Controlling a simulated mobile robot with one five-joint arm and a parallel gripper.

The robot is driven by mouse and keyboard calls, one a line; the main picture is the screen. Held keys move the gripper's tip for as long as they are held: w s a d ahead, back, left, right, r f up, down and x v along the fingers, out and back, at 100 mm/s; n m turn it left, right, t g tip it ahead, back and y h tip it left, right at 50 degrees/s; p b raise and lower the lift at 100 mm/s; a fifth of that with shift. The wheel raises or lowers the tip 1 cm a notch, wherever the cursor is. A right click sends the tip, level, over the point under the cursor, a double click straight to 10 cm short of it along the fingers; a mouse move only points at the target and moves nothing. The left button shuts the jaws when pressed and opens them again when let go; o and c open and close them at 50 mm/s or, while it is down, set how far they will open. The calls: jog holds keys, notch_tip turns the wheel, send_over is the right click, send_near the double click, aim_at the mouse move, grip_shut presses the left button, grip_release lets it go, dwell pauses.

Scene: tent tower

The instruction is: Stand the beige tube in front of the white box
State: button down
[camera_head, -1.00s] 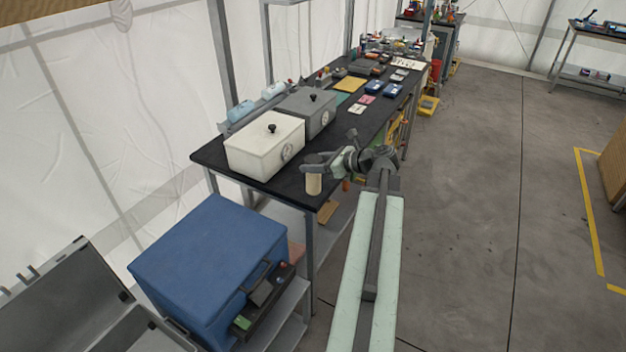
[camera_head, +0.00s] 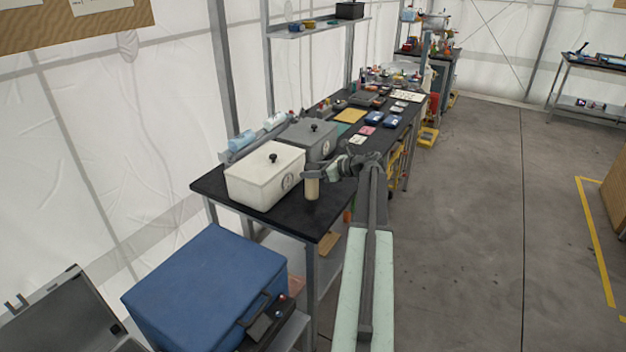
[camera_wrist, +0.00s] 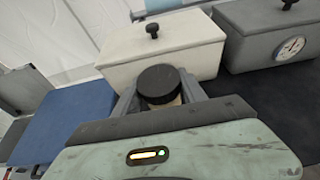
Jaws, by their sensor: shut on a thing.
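The beige tube (camera_head: 312,188) is upright in my gripper (camera_head: 313,174), over the near end of the black table, just to the right of the white box (camera_head: 262,184). I cannot tell whether its bottom touches the tabletop. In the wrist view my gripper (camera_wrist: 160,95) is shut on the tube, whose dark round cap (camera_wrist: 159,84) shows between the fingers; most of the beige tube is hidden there. The white box (camera_wrist: 165,52) with a black lid knob stands right beyond the tube in the wrist view.
A grey box (camera_head: 309,138) with a dial stands behind the white box. The black tabletop (camera_head: 290,217) is bare in front of the white box. A blue case (camera_head: 205,285) stands below the table's near end. Several small items lie farther along the table.

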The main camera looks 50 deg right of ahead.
notch_tip(320, 180, down, 3)
jog(key=shift+r+b, duration=0.1)
jog(key=shift+b, duration=0.55)
jog(key=shift+r, duration=0.2)
jog(key=c, duration=1.1)
grip_release()
jog(key=shift+f, duration=0.25)
jog(key=o, duration=0.5)
jog(key=shift+r, duration=0.1)
jog(key=shift+c, duration=0.2)
jog(key=shift+r, duration=0.15)
jog(key=p+v, duration=0.5)
jog(key=v, duration=0.7)
